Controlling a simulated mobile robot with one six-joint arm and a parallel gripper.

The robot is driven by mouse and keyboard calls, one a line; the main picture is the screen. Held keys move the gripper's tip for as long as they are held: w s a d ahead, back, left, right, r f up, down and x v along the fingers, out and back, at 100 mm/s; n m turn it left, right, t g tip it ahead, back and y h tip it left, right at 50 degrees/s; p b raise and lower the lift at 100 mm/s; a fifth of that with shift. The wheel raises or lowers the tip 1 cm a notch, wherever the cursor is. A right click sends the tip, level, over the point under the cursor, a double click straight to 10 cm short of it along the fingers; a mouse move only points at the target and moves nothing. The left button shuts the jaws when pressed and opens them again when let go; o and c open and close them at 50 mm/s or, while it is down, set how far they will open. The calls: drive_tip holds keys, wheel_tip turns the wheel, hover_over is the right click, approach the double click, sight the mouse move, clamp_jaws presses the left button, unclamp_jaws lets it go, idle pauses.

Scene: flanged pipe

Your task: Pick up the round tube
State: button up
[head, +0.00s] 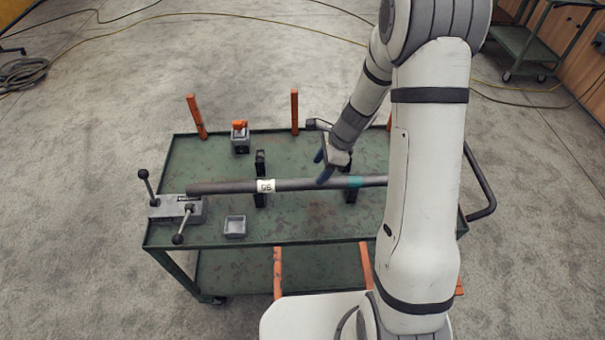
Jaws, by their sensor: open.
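The round tube (220,187) is a long dark grey pipe lying level across the green cart. It carries a white label (266,186) with dark characters and a teal band (354,182). It rests on two black supports (260,165). Its right end is hidden behind my arm. My gripper (322,169) is open, with its dark blue fingers pointing down at the tube between the label and the teal band. One finger overlaps the tube in the picture; I cannot tell whether it touches or straddles it.
The green cart (190,160) has orange posts (294,110) along its far edge. A grey clamp with lever handles (178,208) sits at the tube's left end. A small grey tray (235,227) and a block with an orange top (240,137) stand nearby. Another cart (525,45) is at upper right.

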sight(308, 180)
drive_tip(key=x, duration=0.8)
drive_tip(key=shift+w+a+r, duration=0.15)
drive_tip(key=shift+w+a, duration=0.1)
clamp_jaws()
drive_tip(key=shift+r, duration=0.1)
